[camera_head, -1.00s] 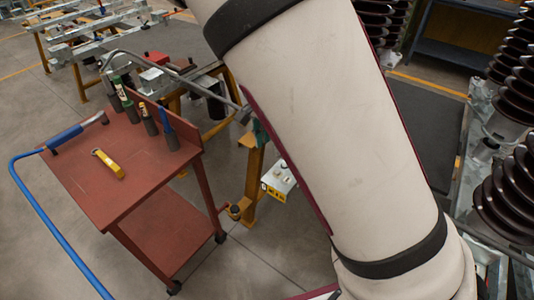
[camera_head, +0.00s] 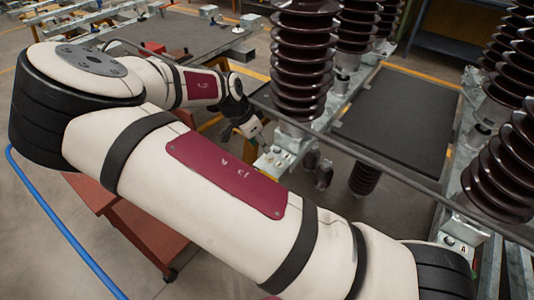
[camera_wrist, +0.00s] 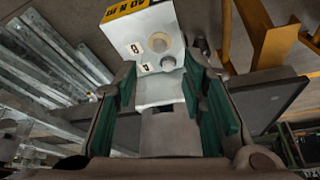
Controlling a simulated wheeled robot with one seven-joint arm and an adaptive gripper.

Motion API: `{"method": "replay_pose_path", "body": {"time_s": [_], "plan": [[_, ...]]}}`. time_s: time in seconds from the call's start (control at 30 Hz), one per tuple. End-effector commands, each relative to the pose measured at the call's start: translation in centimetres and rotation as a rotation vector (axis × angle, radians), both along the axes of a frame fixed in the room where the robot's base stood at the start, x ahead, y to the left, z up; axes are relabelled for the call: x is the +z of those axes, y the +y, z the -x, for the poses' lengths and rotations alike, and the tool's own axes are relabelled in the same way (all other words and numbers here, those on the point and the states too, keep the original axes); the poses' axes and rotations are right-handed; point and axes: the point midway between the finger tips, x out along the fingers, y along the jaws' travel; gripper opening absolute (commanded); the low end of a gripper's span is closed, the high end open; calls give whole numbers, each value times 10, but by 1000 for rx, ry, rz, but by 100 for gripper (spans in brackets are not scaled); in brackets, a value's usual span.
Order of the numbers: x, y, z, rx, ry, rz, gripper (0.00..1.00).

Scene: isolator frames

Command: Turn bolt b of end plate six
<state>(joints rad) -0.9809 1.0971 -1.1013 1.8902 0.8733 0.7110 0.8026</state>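A pale end plate with a yellow marking shows in the head view (camera_head: 277,160), under the front brown insulator stack. The wrist view shows an end plate (camera_wrist: 148,38) with a yellow label and two round bolt heads, one upper (camera_wrist: 158,43) and one lower (camera_wrist: 168,63). Small tags sit left of the bolts; I cannot read them surely. My gripper (camera_wrist: 162,78) has its green-padded fingers apart, the plate's lower part showing between and beyond them. I cannot tell whether they touch it. In the head view my gripper (camera_head: 254,130) is small, just above and left of the plate.
Brown ribbed insulators (camera_head: 302,62) stand close right of my gripper, with more at the right edge (camera_head: 505,175). A red tool cart (camera_head: 150,238) is mostly hidden behind my arm. Metal rails (camera_wrist: 55,60) fill the wrist view's left.

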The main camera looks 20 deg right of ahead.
Motion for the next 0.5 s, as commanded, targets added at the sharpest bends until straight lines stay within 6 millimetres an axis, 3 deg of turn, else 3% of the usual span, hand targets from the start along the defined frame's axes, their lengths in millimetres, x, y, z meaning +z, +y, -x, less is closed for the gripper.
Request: {"method": "replay_pose_path", "body": {"time_s": [0.2, 0.5], "plan": [[-38, -16, -4, -2, 3, 2, 38], [-65, -26, -8, 1, 1, 0, 38]]}}
